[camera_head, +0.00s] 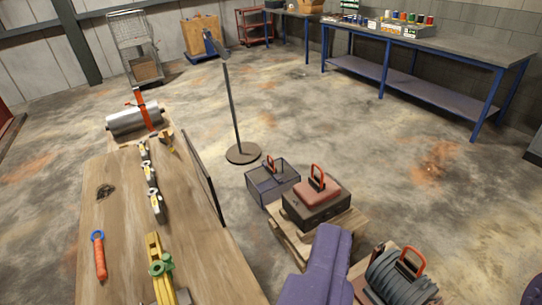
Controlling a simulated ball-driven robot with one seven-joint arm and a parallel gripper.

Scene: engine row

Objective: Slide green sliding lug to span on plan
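The green lug (161,265) sits around a yellow bar (153,246) near the bottom of the view. The bar lies on the wooden bench top (125,225), and its near end meets the bottom edge of the picture. The lug is at the near part of the bar as seen here. I cannot make out a plan or a span mark. My gripper is not in view, so nothing shows of its fingers or of any contact with the lug.
An orange-handled tool (99,257) lies left of the bar. Several small clamps stand in a row beyond it, and a metal roller (134,119) lies at the far end. Right of the bench, a red-topped case (316,198) sits on a pallet. Open floor lies beyond.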

